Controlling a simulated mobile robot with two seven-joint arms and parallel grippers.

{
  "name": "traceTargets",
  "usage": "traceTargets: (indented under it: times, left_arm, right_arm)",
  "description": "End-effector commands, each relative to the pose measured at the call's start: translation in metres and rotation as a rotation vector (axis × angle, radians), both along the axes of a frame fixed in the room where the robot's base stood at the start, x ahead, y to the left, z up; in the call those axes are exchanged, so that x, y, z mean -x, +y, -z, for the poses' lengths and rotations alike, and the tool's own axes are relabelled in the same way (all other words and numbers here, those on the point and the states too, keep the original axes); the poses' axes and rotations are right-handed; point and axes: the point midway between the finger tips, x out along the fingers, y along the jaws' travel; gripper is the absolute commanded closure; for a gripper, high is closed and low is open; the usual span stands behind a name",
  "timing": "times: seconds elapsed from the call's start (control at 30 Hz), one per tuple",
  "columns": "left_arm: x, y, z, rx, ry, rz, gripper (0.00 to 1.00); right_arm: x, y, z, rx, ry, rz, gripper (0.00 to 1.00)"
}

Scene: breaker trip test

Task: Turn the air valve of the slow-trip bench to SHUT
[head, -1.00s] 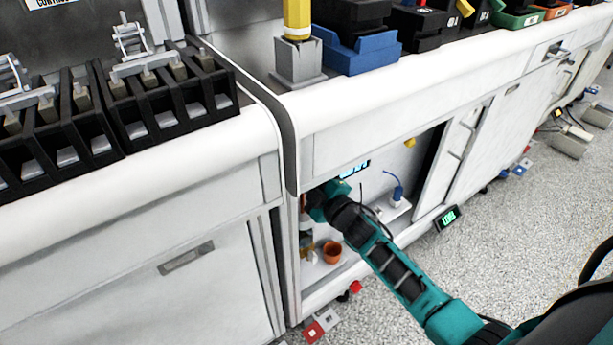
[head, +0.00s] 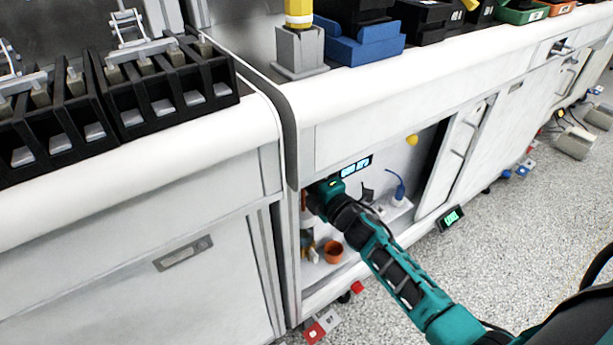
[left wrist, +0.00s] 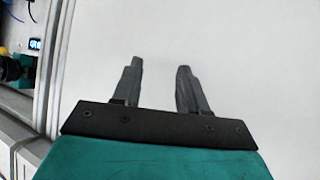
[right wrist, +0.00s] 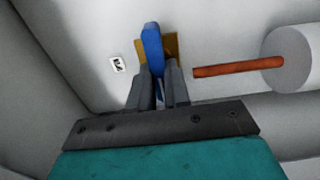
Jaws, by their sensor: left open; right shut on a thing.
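In the right wrist view, the air valve's blue lever (right wrist: 152,45) stands in front of a brass-coloured plate (right wrist: 174,46) on the white cabinet wall. My right gripper (right wrist: 158,72) is shut on the lever, with its upper end sticking out past the fingertips. A small white tag (right wrist: 118,64) with a dark mark is left of the lever; I cannot read it. In the head view, my right arm reaches into the open bench cabinet, and its fingers and the valve are hidden. In the left wrist view, my left gripper (left wrist: 160,72) is open and empty before a white panel.
A copper-coloured pipe (right wrist: 238,67) runs from a white cylinder (right wrist: 288,60) just right of the fingers. In the head view, an orange cup (head: 333,252) stands on the cabinet floor, below a lit display (head: 356,166). The cabinet's left edge is close to my right gripper.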

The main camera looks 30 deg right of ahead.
Motion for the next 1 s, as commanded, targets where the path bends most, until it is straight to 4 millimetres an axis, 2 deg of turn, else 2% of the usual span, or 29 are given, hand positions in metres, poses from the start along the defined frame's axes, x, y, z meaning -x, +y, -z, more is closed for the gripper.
traceTargets:
  times: [0.43,0.47,0.7,1.0]
  left_arm:
    - [-0.0006,-0.0003,-0.0011,0.0,-0.003,0.0,0.57]
    - [-0.0006,-0.0002,-0.0011,0.0,-0.003,0.0,0.57]
    - [-0.0004,0.0002,0.0,-0.001,-0.001,0.001,0.57]
    - [0.0,0.0009,0.0012,-0.003,0.002,0.0,0.57]
  right_arm:
    - [0.0002,-0.0001,0.0005,0.015,-0.001,0.0,1.0]
    - [0.0002,-0.0001,0.0005,0.015,0.0,0.0,0.81]
    - [0.0002,-0.0001,0.0004,0.013,-0.001,0.0,0.58]
    - [0.0025,-0.0003,0.0002,0.011,-0.001,0.0,0.57]
